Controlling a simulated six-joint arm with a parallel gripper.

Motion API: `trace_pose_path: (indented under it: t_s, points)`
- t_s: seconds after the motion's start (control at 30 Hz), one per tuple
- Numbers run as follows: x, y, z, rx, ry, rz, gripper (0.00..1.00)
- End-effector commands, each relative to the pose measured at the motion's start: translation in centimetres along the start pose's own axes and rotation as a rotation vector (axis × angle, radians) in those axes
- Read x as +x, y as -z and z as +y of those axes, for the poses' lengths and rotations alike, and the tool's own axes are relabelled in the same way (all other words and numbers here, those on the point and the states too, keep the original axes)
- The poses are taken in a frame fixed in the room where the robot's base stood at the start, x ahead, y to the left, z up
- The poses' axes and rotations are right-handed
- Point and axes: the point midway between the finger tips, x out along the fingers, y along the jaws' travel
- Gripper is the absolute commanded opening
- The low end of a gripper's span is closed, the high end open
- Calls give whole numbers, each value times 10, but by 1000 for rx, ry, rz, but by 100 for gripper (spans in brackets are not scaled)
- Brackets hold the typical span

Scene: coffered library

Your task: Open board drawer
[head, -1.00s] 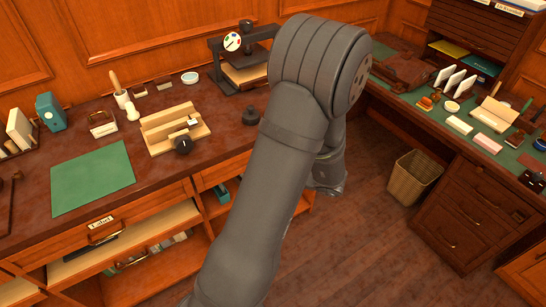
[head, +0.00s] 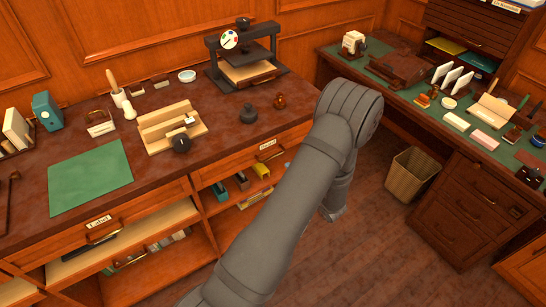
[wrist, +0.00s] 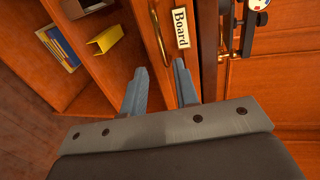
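The board drawer (head: 240,167) is a wooden front under the left bench top, to the left of my arm in the head view. It looks shut. Its white label (wrist: 181,28) reads "Board" in the wrist view, beside a curved brass handle (wrist: 158,35). My gripper (wrist: 161,72) is open and empty, with its two blue-grey fingers apart. The handle lies just beyond the fingertips, roughly in line with the gap. I cannot tell whether a finger touches the drawer front.
Below the board drawer is an open shelf with a yellow item (wrist: 106,40) and several books (wrist: 58,48). A label drawer (head: 100,222) is to the left. A press (head: 245,62) stands on the bench. A wicker bin (head: 411,175) stands on the floor to the right.

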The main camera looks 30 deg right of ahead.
Motion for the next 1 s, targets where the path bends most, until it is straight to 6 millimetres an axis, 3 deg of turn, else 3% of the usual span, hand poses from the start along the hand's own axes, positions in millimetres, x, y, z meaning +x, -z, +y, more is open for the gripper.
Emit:
trace_pose_path:
  t_s: [0.3,0.5,0.7,1.0]
  points:
    - [70,-2,0,-1,1,-4,28]
    - [104,-1,0,0,1,-3,28]
    - [119,-1,0,1,-1,-2,28]
    - [121,0,0,1,0,-1,28]
